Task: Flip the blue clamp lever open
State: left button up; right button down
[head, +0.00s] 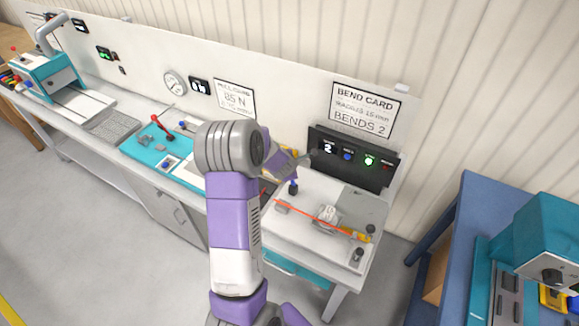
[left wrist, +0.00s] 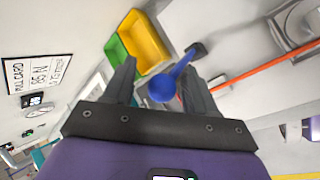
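The blue clamp lever (head: 293,184) stands on a small dark base on the right end of the white workbench. In the left wrist view the lever (left wrist: 180,70) slants from its dark base (left wrist: 197,49) to a round blue knob (left wrist: 162,88). My left gripper (head: 306,158) is beside the lever at the bench, partly hidden by its own arm in the head view. In the left wrist view my left gripper (left wrist: 160,72) is open, with the knob showing between its fingers and no clear contact. My right gripper is in neither view.
An orange-red cable (head: 318,222) runs across the bench end past a grey fixture (head: 328,215). A yellow bin (left wrist: 147,40) and a green bin (left wrist: 117,50) lie close to my left fingers. A black display panel (head: 352,158) stands behind. A blue table (head: 450,245) is at right.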

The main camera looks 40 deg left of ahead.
pick_arm(q)
jog(key=p+v, duration=0.2)
jog(key=v, duration=0.5)
jog(key=shift+r, duration=0.2)
jog(key=shift+s+d, duration=0.1)
jog(key=shift+s, duration=0.05)
jog(key=s+d+f+m+g+h, duration=0.2)
jog(key=s+d+f+m+h, duration=0.15)
jog(key=d+f+m, duration=1.3)
jog(key=s+d+f+m+g+h, duration=0.25)
jog(key=s+d+m, duration=0.3)
jog(key=d, duration=0.45)
jog(key=s+d+f+m+g+h, duration=0.25)
jog(key=s+d+f+m, duration=0.2)
jog(key=s+d, duration=0.4)
notch_tip(320, 180, down, 16)
jog(key=w+d+t+b, duration=0.1)
jog(key=w+b, duration=0.1)
jog(key=b, duration=1.5)
jog(key=shift+r, duration=0.2)
